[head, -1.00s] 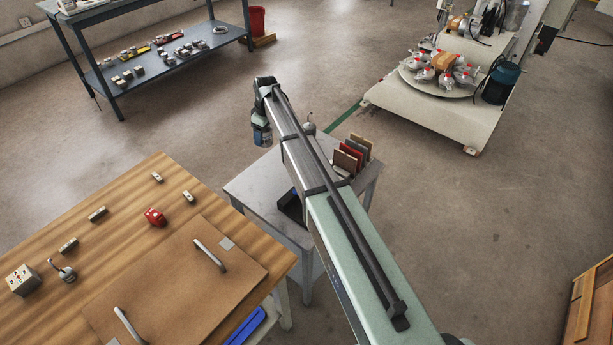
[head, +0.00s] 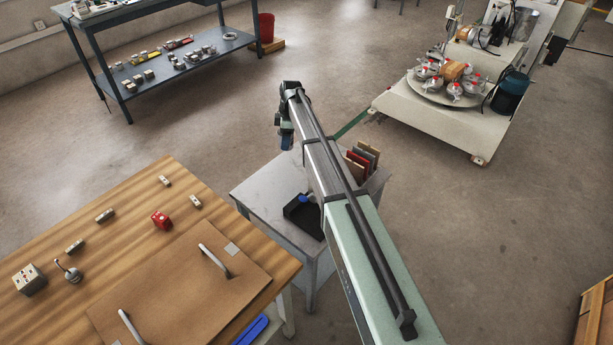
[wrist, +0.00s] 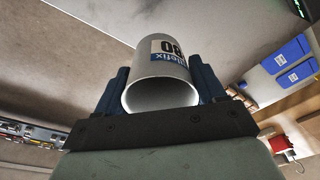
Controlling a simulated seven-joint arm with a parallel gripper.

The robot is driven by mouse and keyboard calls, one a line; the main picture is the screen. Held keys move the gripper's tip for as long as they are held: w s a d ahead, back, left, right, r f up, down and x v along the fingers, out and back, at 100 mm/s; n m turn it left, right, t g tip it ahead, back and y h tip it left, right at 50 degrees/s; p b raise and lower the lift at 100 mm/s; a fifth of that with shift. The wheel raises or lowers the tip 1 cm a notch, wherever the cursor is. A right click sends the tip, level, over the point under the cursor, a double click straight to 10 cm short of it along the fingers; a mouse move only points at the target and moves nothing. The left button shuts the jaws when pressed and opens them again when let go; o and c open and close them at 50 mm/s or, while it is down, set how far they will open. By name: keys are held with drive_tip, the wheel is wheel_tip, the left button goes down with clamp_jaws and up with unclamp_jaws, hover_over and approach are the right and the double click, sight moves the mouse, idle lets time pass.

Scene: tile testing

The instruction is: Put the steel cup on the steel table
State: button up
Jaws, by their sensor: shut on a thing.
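My gripper (wrist: 162,95) is shut on a pale grey, round cup (wrist: 160,72), one blue finger on each side. The cup's open end faces the wrist camera and looks empty, and its wall bears a white and blue printed label. In the head view my gripper (head: 287,141) hangs at the far end of my arm, beyond the back left of the grey steel table (head: 262,188). The cup cannot be made out there. My arm crosses above the steel table and hides its middle.
On the steel table are a black tray (head: 303,216) with a blue-handled thing and a rack of upright tiles (head: 362,160). The table's left part is bare. A wooden workbench (head: 150,190) stands at left, a machine (head: 445,110) at back right, a shelf bench (head: 175,65) at back left.

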wheel_tip(320, 180, down, 10)
drive_tip(key=shift+r, duration=0.1)
idle(0.4)
drive_tip(key=o, duration=1.1)
drive_tip(key=r, duration=0.4)
drive_tip(key=d+r, duration=0.1)
drive_tip(key=r, duration=0.7)
drive_tip(key=shift+d, duration=0.4)
